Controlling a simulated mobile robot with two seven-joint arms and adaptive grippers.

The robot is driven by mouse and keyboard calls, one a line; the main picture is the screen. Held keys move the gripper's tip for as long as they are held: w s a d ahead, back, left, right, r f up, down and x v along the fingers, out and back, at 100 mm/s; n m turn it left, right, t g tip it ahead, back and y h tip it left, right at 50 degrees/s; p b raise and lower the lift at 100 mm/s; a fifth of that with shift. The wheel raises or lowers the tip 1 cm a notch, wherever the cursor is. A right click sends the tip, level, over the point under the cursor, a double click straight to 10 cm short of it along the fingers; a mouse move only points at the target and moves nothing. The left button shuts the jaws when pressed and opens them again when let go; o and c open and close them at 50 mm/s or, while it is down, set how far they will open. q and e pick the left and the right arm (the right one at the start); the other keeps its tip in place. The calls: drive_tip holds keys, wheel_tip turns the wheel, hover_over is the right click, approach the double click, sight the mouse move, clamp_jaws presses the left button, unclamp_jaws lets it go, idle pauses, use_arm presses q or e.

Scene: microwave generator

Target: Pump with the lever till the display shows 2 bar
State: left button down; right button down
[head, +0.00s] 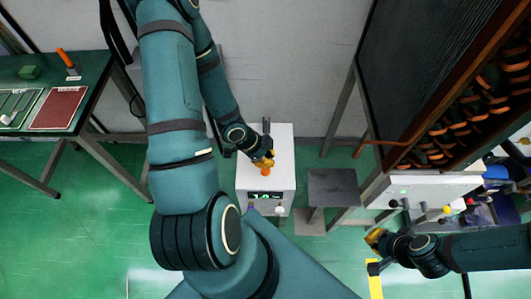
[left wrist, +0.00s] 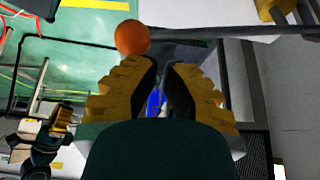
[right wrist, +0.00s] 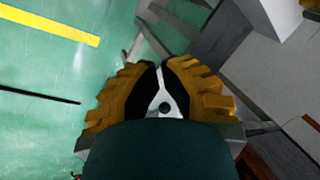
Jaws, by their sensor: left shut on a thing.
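A white box-shaped unit (head: 265,145) stands on the floor by the wall. Its front display (head: 264,196) shows small green digits, too small to read surely. The lever has an orange ball knob (head: 265,172). The knob (left wrist: 131,38) and its dark rod (left wrist: 215,33) also show in the left wrist view. My left gripper (head: 264,160) is over the unit at the lever, shut on it beside the knob; its fingers hide the contact. My right gripper (head: 376,238) is away to the right, with its fingertips together (right wrist: 161,66) and nothing seen between them.
A grey stool-like stand (head: 332,187) is right of the unit. A dark rack with orange coils (head: 485,110) and a white bench are further right. A green table (head: 85,95) with a red mat (head: 58,108) is at left. Open green floor lies in front.

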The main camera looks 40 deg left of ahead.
use_arm(q)
drive_tip(key=shift+w+a+r+p, duration=0.3)
drive_tip(key=shift+r+p, duration=0.55)
drive_tip(key=shift+p, duration=0.4)
drive_tip(key=shift+w+a+r+p, duration=0.15)
drive_tip(key=shift+w+r+p, duration=0.1)
drive_tip(key=shift+r+p, duration=0.85)
drive_tip(key=shift+w+a+r+p, duration=0.3)
drive_tip(key=shift+r+p, duration=0.35)
drive_tip(key=shift+p, duration=0.75)
drive_tip(key=r+p, duration=0.1)
drive_tip(key=p, duration=0.1)
drive_tip(key=w+r+p, duration=0.1)
drive_tip(key=r+p, duration=0.1)
drive_tip(key=a+r+p, duration=0.1)
drive_tip(key=p, duration=0.1)
drive_tip(key=shift+w+a+r+p, duration=0.1)
drive_tip(key=shift+w+r+p, duration=0.2)
drive_tip(key=shift+p, duration=0.05)
